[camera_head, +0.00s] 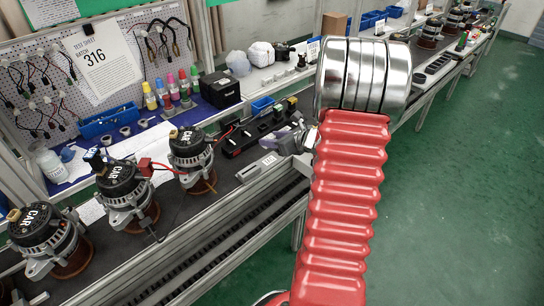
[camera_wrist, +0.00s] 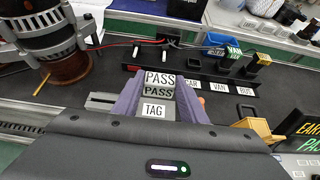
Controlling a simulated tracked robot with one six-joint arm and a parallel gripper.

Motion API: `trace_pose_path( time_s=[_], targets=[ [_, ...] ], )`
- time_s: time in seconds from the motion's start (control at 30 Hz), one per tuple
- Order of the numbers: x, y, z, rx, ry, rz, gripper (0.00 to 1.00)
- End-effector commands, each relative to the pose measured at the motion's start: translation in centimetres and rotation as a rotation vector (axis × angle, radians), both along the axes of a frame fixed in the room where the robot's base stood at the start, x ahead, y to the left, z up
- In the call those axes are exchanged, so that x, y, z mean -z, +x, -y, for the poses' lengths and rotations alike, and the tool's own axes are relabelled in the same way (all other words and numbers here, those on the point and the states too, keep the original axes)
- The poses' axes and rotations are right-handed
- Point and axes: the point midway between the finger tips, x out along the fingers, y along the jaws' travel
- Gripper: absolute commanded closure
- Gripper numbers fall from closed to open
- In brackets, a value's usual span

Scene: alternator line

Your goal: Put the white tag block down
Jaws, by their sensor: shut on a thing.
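My gripper (camera_wrist: 159,84) is shut on the white tag block (camera_wrist: 154,110), seen in the wrist view between its two purple-grey fingers. Its near label reads TAG, and two PASS labels show just beyond; I cannot tell whether all are on one block. The held block is low over the dark bench, beside the black rack (camera_wrist: 215,84); whether it touches the bench is unclear. The rack has CAR, VAN and BUS labels on its front. In the head view my gripper (camera_head: 297,138) is partly hidden by my red arm, and the block cannot be made out.
Several alternators marked CAR (camera_head: 190,147) stand on round brown bases to the left. Dark blocks with green and yellow tops (camera_wrist: 233,52) stand at the rack's right. A yellow wooden piece (camera_wrist: 252,124) and a larger dark block (camera_wrist: 311,128) lie right of my gripper.

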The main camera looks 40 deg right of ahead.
Motion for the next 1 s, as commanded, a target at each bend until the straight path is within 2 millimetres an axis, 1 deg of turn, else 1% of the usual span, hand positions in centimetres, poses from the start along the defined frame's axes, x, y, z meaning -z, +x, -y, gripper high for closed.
trace_pose_path(
  time_s=[0.03,0.1,0.2,0.3,0.57,0.67,0.9,1.0],
  targets=[
    [1.0,0.0,0.0,0.001,0.005,-0.002,0.83],
    [2.1,0.0,0.0,0.001,0.005,-0.002,0.83],
    [3.2,0.0,0.0,0.001,0.003,-0.001,0.83],
    [3.7,0.0,0.0,0.001,0.002,0.000,0.83],
    [3.7,0.0,0.1,0.001,0.000,0.001,0.83],
    [4.0,0.0,0.1,0.002,0.001,0.000,0.83],
    [6.6,0.0,0.0,0.001,0.004,-0.001,0.83],
    [7.3,-0.1,0.0,0.001,0.003,0.000,0.83]
  ],
)
